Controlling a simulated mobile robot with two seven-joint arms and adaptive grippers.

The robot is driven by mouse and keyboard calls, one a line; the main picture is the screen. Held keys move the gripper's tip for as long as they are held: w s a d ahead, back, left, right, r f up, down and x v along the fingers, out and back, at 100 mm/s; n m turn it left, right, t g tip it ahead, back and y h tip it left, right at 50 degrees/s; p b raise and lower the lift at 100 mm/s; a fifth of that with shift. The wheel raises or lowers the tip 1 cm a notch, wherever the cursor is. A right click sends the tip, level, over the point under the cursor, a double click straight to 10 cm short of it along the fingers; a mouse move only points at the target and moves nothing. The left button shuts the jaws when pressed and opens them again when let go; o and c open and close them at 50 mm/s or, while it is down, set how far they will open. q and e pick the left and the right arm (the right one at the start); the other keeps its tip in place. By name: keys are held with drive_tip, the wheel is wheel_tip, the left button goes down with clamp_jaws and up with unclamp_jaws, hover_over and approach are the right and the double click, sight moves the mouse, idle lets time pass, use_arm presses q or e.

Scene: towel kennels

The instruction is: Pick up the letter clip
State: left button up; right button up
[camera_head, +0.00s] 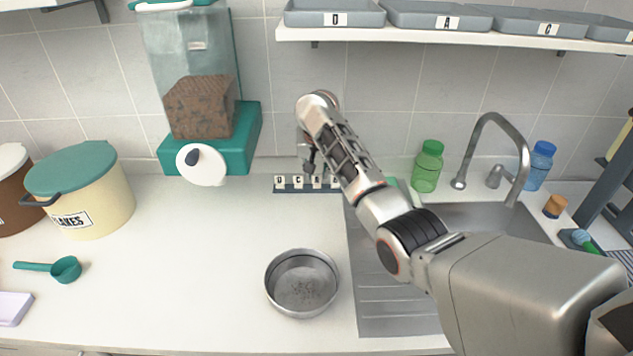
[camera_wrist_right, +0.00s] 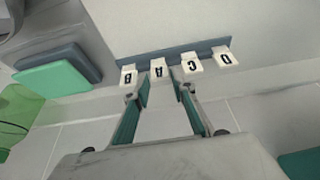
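Several white letter clips stand in a row on a dark rail at the back of the counter. In the head view the rail (camera_head: 279,189) lies at the wall, with the D clip (camera_head: 281,182) at its left end. In the right wrist view the B clip (camera_wrist_right: 128,76), A clip (camera_wrist_right: 158,68), C clip (camera_wrist_right: 191,66) and D clip (camera_wrist_right: 223,58) show upside down. My right gripper (camera_head: 310,168) is just above the rail. In the wrist view its open fingers (camera_wrist_right: 162,88) point at the row, around the A clip's position; contact is unclear. My left gripper is not in view.
A metal bowl (camera_head: 302,284) stands on the counter in front. The sink (camera_head: 495,222) and tap (camera_head: 497,125) are to the right, with a green bottle (camera_head: 427,168) behind. A food dispenser (camera_head: 210,135) stands at left. A shelf (camera_head: 430,38) with lettered trays hangs above.

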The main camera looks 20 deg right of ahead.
sight(317, 181)
drive_tip(key=shift+x, duration=1.45)
drive_tip(key=shift+w, duration=0.1)
drive_tip(key=c, duration=0.4)
drive_tip(key=shift+d+r, duration=0.1)
drive_tip(key=shift+r, duration=0.05)
